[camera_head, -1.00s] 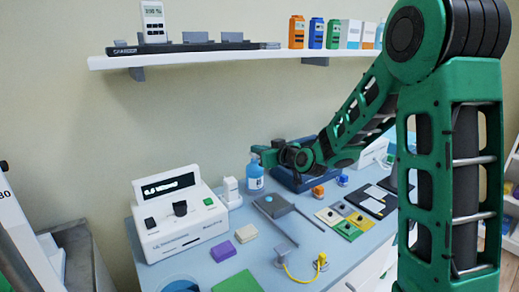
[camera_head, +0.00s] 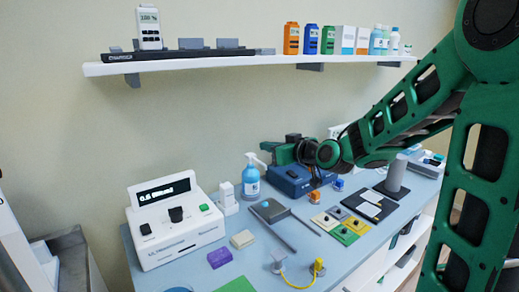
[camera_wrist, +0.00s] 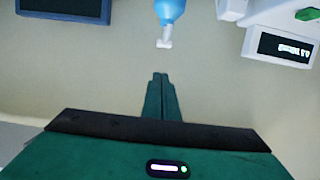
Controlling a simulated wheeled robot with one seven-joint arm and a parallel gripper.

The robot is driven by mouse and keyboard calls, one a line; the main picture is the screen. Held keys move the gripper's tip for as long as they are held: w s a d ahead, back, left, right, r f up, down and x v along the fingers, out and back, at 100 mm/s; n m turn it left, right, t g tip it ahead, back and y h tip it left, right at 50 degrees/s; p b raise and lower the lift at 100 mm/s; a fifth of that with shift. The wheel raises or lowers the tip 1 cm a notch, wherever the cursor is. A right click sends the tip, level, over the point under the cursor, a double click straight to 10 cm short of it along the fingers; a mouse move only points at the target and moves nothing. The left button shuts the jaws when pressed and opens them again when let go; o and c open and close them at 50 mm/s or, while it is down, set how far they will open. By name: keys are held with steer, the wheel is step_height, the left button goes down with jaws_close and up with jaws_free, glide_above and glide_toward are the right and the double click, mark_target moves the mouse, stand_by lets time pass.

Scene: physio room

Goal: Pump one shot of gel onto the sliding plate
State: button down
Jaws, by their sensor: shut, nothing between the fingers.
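The blue pump bottle (camera_head: 250,182) with a white pump head stands upright at the back of the bench, left of the blue case. In the wrist view the bottle (camera_wrist: 170,10) shows at the top edge, its white nozzle pointing toward my fingers. My gripper (camera_head: 268,148) is just right of the pump head, at about its height; its fingers (camera_wrist: 160,76) are shut and empty, apart from the nozzle. A dark grey plate (camera_head: 268,210) with a small mark on it, apparently the sliding plate, lies in front of the bottle beside a long dark rail.
A white device with a display (camera_head: 175,225) and a small white block stand left of the bottle. A blue case (camera_head: 298,180) is right, under my arm. Coloured tiles, a purple block (camera_head: 219,257) and a yellow cable lie in front. A shelf (camera_head: 250,58) hangs above.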

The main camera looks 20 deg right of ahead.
steer(key=shift+v, duration=0.8)
steer(key=s+d+f+m+g+h, duration=0.25)
steer(key=s+d+f, duration=0.2)
steer(key=s, duration=0.45)
steer(key=s+d+f+m+g+h, duration=0.1)
steer(key=s+d+f+m+g, duration=0.1)
steer(key=s+d+f+g, duration=0.45)
steer(key=s+d+f+m+g+h, duration=0.1)
steer(key=s+d+m, duration=0.15)
steer(key=s, duration=0.75)
steer(key=s+d+m+g, duration=0.1)
steer(key=s+m+g, duration=0.2)
steer(key=s, duration=1.1)
steer(key=shift+s+f+g, duration=0.2)
steer(key=shift+f+g, duration=0.25)
steer(key=shift+g, duration=0.35)
